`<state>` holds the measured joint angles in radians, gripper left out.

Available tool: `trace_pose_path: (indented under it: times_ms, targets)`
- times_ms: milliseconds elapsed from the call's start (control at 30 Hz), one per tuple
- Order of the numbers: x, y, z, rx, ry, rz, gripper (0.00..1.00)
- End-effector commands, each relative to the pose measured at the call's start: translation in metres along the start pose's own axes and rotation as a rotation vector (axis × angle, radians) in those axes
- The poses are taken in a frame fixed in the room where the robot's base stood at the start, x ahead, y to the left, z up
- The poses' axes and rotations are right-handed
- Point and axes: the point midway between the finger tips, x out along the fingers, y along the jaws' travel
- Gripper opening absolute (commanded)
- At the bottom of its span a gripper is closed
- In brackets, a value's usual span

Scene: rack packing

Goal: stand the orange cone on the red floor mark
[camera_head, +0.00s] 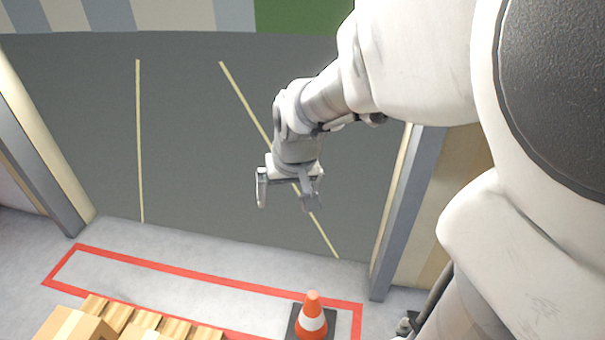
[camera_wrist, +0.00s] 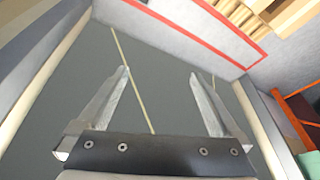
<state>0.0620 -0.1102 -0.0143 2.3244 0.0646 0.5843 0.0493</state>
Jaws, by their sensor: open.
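The orange cone (camera_head: 312,322) has a white band and a black square base. In the wrist view my gripper (camera_wrist: 160,73) shows bare spread fingers and part of the red floor mark (camera_wrist: 195,27); the cone is not seen there.
Wooden pallets with cardboard boxes (camera_head: 72,328) stand at the near left of the mark. An orange frame (camera_wrist: 290,108) is at the wrist view's right. The floor inside the outline's left part is clear.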

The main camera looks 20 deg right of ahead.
Motion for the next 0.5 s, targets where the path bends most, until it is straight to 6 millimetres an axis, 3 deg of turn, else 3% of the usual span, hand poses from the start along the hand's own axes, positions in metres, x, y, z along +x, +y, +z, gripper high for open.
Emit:
trace_pose_path:
  times_ms: [33, 200, 400, 500]
  targets:
    - [-0.031, -0.007, 0.001, -0.029, 0.061, -0.010, 1.00]
    - [-0.074, -0.010, 0.031, -0.086, 0.094, -0.011, 1.00]
    - [-0.111, -0.007, 0.069, -0.138, 0.130, -0.005, 1.00]
    - [-0.120, -0.005, 0.085, -0.157, 0.138, -0.002, 1.00]
